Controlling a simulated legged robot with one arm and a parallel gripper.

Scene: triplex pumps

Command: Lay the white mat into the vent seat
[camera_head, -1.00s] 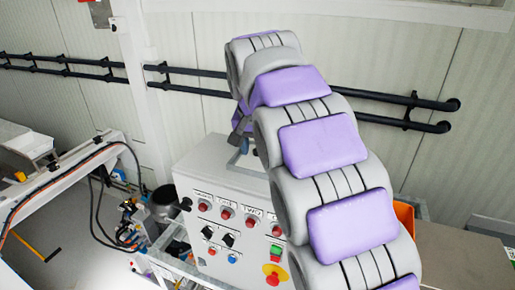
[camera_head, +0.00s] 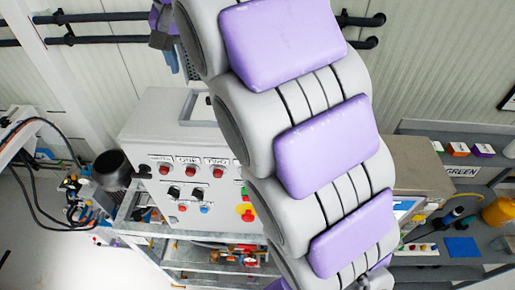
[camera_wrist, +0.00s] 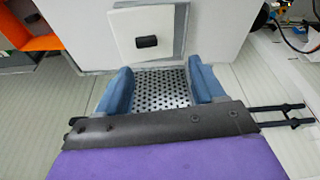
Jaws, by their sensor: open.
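My gripper (camera_wrist: 160,78) is open, with its two blue fingers apart in the wrist view. A perforated metal plate shows between them; nothing is held. In the head view my gripper (camera_head: 170,48) is partly hidden at the top, above and behind the control box. A white square panel with a small dark handle (camera_wrist: 133,33) lies on a pale surface just beyond the fingertips, apart from them. It may be the white mat; I cannot tell. A grey edge runs along its right and lower sides. I cannot make out the vent seat for certain.
The control box (camera_head: 155,135) with red buttons stands on a metal frame left of my arm. An orange bin (camera_wrist: 38,42) shows at the upper left in the wrist view. A cluttered grey bench (camera_head: 470,215) is at the right. Dark pipes (camera_head: 100,17) run along the wall.

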